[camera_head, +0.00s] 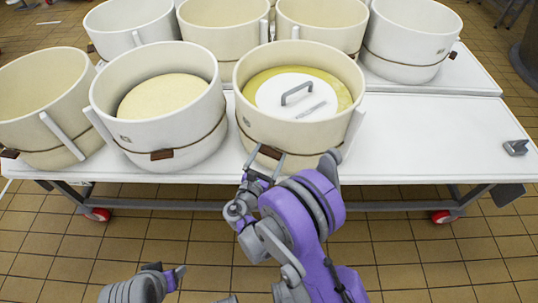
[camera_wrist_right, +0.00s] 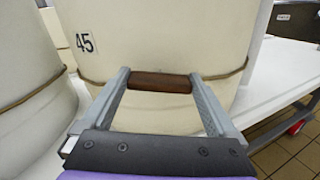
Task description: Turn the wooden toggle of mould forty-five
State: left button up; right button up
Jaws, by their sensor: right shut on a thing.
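Mould forty-five (camera_head: 300,125) is a cream tub at the front of the table, with a cord round it and a round white lid with a grey handle inside. In the right wrist view the mould (camera_wrist_right: 170,40) fills the middle, with its label "45" (camera_wrist_right: 84,43) at left. Its brown wooden toggle (camera_wrist_right: 160,82) lies level along the cord. My right gripper (camera_wrist_right: 162,88) has one finger at each end of the toggle and is shut on it. In the head view, the toggle (camera_head: 271,152) is partly hidden by my right gripper (camera_head: 265,172).
A similar mould (camera_head: 150,125) with its own toggle (camera_head: 162,154) stands close at left, another (camera_head: 40,115) beyond it. Several more moulds stand behind. The white table (camera_head: 430,145) is clear at right, apart from a small grey object (camera_head: 515,147) at its edge.

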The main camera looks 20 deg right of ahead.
jog(key=m+b, duration=0.1)
jog(key=m, duration=0.2)
jog(key=shift+f+m, duration=0.1)
jog(key=shift+m, duration=0.2)
jog(key=m, duration=0.4)
jog(key=shift+s+d+b, duration=0.1)
jog(key=shift+b, duration=0.3)
jog(key=m, duration=0.4)
jog(key=shift+m, duration=0.4)
jog(key=shift+f+m+b, duration=0.1)
jog(key=shift+m+b, duration=0.3)
jog(key=shift+m, duration=1.3)
jog(key=o, duration=1)
jog(key=v, duration=1.1)
jog(key=shift+p, duration=0.3)
